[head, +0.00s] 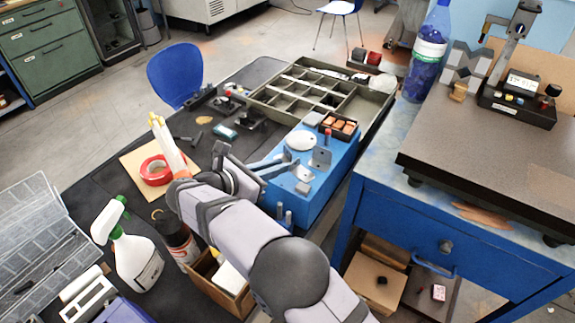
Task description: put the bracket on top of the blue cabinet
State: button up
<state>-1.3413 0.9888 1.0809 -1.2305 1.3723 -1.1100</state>
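A small grey upright plate, which looks like the bracket (320,157), stands on top of a blue box-shaped fixture (337,172) in the middle of the bench. My gripper (290,162) reaches over the left side of this fixture from the left. Its two fingers look apart, with nothing visible between them. The fingertips are a little left of the grey plate and seem not to touch it. The blue cabinet (400,228) stands at the right, with a drawer in its front. Its top shows a bare worn strip (388,150) at the left.
A dark surface plate (490,160) covers much of the cabinet top. A compartment tray (265,95), spray bottle (135,258) and tape roll (156,170) are on the bench.

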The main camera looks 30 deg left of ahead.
jog(key=shift+b+v, duration=0.3)
jog(key=shift+v, duration=2.2)
jog(key=shift+w, duration=0.1)
jog(key=w+d+f+m+g+h, duration=0.1)
jog(key=w+d+m+g, duration=0.2)
jog(key=d, duration=0.4)
jog(key=w+d+f+m+g+h, duration=0.1)
jog(key=w+d+f+m, duration=0.15)
jog(key=w+d, duration=0.35)
jog(key=s+d+f+m+g, duration=0.1)
jog(key=d+m+g, duration=0.3)
jog(key=d, duration=0.7)
jog(key=s+d+f+m+g, duration=0.1)
jog(key=d+f+m+g, duration=0.1)
jog(key=d+m, duration=0.65)
jog(key=s+d+f+m+g+y, duration=0.1)
jog(key=s+d+f+m+y, duration=0.1)
jog(key=s+d+m, duration=0.5)
jog(key=s+d+f+m+g+y, duration=0.2)
jog(key=s+d+m, duration=0.6)
jog(key=d, duration=0.2)
jog(key=shift+s+f+m+y, duration=0.15)
jog(key=shift+s+m+y, duration=0.15)
jog(key=shift+s+y, duration=0.1)
jog(key=shift+d, duration=0.1)
